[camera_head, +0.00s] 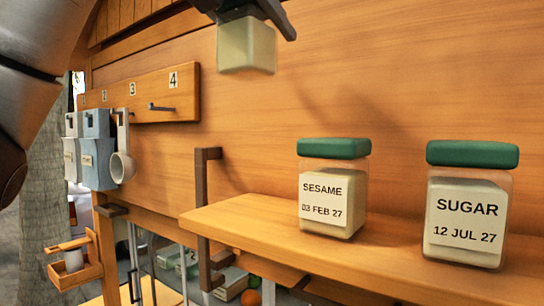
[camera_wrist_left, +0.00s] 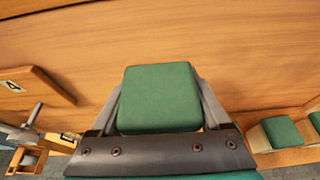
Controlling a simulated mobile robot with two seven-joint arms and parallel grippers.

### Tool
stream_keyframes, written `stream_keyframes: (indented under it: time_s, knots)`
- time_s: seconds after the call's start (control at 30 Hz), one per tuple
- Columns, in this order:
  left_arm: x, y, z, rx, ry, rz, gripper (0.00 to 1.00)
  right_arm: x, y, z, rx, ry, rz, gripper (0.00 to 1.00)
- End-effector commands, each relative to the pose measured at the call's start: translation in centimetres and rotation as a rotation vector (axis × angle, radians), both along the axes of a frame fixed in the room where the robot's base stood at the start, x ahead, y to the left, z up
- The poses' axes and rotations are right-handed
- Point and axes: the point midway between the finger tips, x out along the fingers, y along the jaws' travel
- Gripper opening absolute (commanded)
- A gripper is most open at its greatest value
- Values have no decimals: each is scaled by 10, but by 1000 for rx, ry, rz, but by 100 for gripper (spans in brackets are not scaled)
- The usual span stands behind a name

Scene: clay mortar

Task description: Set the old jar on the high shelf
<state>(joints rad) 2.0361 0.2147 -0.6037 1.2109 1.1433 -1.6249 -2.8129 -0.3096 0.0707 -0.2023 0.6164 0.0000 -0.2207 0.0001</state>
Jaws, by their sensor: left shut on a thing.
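My left gripper (camera_head: 247,13) is shut on a clear jar (camera_head: 247,48) with pale contents, held high near the wooden back wall. No label is readable on this jar. Its green lid (camera_wrist_left: 160,98) shows between the fingers in the left wrist view. The sesame jar (camera_head: 332,190), marked 03 FEB 27, and the sugar jar (camera_head: 468,205), marked 12 JUL 27, stand upright on a wooden shelf (camera_head: 250,222). The held jar is above and left of them, apart from the shelf. My right gripper is not in view.
A numbered hook rail (camera_head: 150,95) on the wall holds pouches (camera_head: 97,150) and a white ladle (camera_head: 122,165). A dark bracket (camera_head: 204,215) stands at the shelf's left end. The shelf's left part is clear. A small wooden caddy (camera_head: 75,268) is at lower left.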

Motion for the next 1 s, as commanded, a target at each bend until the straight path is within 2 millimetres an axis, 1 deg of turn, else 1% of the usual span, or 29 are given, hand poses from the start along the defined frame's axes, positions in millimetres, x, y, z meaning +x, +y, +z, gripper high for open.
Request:
stream_keyframes:
  time_s: [0.03,0.33,0.6,0.7,0.8,0.93,1.0]
  knots:
    - [0,1,-8,1,-2,-1,0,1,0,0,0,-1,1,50]
    - [0,1,-57,1,-1,0,0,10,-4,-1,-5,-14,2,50]
    - [0,0,-110,0,0,-1,0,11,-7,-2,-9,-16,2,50]
    - [0,0,-125,-2,0,-1,0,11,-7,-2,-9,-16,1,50]
    - [0,0,-134,-2,-1,0,0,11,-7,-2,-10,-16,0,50]
    - [0,0,-141,-2,-1,0,0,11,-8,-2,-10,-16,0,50]
    - [0,0,-149,-2,0,-1,0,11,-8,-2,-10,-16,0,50]
